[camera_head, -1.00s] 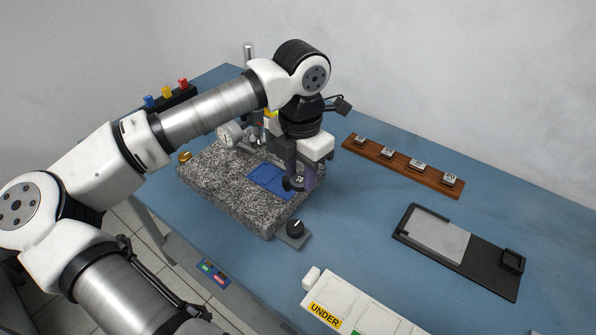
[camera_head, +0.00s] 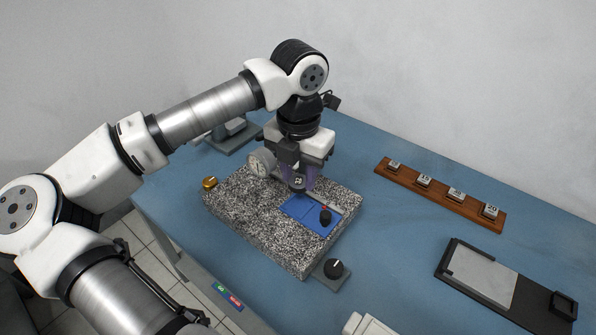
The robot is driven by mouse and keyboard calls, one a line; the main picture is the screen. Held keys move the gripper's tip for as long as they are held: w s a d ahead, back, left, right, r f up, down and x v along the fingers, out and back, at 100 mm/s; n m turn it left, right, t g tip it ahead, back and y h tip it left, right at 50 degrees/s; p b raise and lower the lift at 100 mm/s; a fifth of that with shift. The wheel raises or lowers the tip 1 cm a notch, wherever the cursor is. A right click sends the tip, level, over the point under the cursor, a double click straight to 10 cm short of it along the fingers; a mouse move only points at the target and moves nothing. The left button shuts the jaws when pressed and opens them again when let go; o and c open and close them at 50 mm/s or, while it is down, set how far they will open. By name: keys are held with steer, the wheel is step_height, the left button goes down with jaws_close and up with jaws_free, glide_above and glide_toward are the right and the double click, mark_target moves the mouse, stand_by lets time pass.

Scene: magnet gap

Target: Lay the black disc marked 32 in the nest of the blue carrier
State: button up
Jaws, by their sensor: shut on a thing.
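My gripper (camera_head: 300,184) is shut on a small black disc (camera_head: 298,181) with a pale mark too small to read surely. The gripper points down at the back left end of the blue carrier (camera_head: 296,209). I cannot tell whether the disc touches the carrier or hangs just above it. The carrier lies flat on the speckled granite block (camera_head: 270,236) and has a black knob (camera_head: 325,217) near its right end. The carrier's nest cannot be made out; the gripper and disc may hide it.
A round dial gauge (camera_head: 261,162) stands close to the left of my gripper. A wooden rack (camera_head: 437,195) of marked blocks and a black tray (camera_head: 452,262) lie right. Blue table between is clear.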

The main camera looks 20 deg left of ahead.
mark_target(298, 206)
steer(key=shift+b, duration=0.45)
step_height(298, 206, down, 6)
steer(key=b, duration=0.5)
steer(key=shift+r, duration=0.2)
steer(key=shift+f+b, duration=0.2)
steer(key=shift+b, duration=0.3)
stand_by(0.7)
steer(key=o, duration=1)
steer(key=shift+c, duration=0.3)
steer(key=c, duration=0.5)
steer(key=shift+o, duration=0.2)
steer(key=shift+r, duration=0.1)
